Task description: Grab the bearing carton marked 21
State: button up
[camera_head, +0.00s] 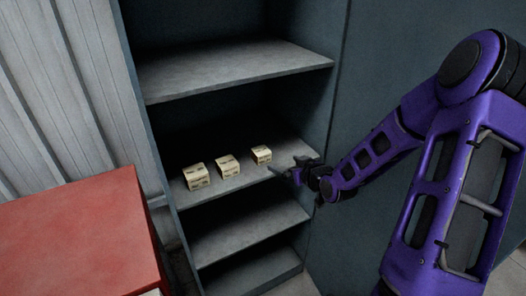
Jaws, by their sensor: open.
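Three small cream cartons with dark print stand in a row on a middle shelf (240,183) of a grey cabinet: a left carton (196,176), a middle carton (227,166) and a right carton (262,155). The print is too small to read, so I cannot tell which one is marked 21. My gripper (287,173) is at the right part of that shelf, near its front edge, to the right of and slightly lower in the picture than the right carton. It is open and empty, apart from the cartons.
An empty shelf (230,70) lies above the cartons, and another empty shelf (250,232) lies below. The cabinet's side walls bound the space left and right. A red box-like surface (80,235) stands at the lower left, before a corrugated wall (75,90).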

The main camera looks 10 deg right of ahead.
aim_at(261, 153)
jog(key=x, duration=1.1)
jog(key=shift+w+a+r, duration=0.15)
jog(key=shift+w+r, duration=0.05)
jog(key=shift+r, duration=0.05)
jog(key=shift+x, duration=3)
jog(key=shift+s+a+f, duration=0.1)
jog(key=shift+f, duration=0.05)
jog(key=shift+c, duration=0.2)
jog(key=c, duration=1.5)
